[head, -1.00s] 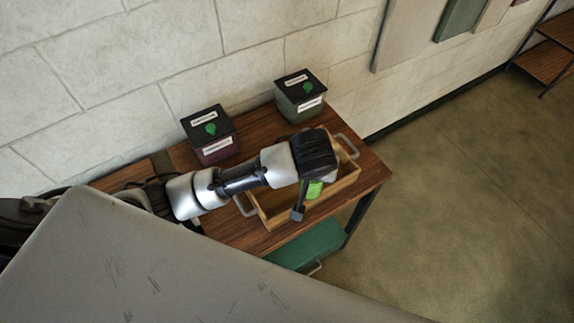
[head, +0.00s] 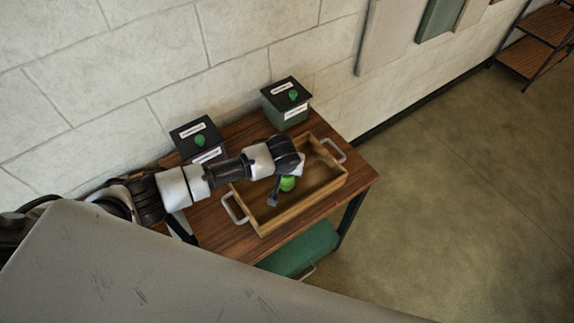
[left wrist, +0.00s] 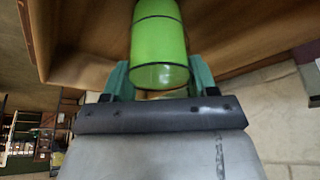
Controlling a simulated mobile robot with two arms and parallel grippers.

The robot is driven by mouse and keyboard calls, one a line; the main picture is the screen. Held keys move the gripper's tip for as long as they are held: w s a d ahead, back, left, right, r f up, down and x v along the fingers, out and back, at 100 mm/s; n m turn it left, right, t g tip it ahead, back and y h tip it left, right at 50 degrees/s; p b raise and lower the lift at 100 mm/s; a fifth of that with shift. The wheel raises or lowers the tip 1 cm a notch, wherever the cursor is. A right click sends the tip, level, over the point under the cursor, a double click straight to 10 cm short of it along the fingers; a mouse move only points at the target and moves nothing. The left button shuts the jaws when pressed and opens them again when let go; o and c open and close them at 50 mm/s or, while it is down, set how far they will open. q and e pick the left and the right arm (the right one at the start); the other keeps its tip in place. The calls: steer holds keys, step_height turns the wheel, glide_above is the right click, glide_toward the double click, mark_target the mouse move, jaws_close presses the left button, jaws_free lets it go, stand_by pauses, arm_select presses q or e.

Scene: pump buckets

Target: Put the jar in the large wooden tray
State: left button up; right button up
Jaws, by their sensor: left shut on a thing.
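The jar is bright green; in the head view the jar (head: 288,184) shows below my left gripper (head: 285,187), over the inside of the large wooden tray (head: 325,186). In the left wrist view the jar (left wrist: 160,52) sits between the two teal fingers of my left gripper (left wrist: 160,78), which is shut on it. The tray has metal handles and stands on the wooden table. The arm covers part of the tray's left side. I cannot tell whether the jar touches the tray floor. My right gripper is not in view.
Two lidded boxes, one dark red (head: 208,155) and one green (head: 290,115), stand at the back of the table (head: 228,238) near the wall. A green tray (head: 300,250) is on the lower level. A grey surface (head: 130,270) fills the lower left.

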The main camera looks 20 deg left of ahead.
arm_select(q)
steer(key=shift+d, duration=0.1)
steer(key=o, duration=1.4)
steer(key=shift+f, duration=0.1)
steer(key=shift+c, duration=0.2)
steer(key=v, duration=1.2)
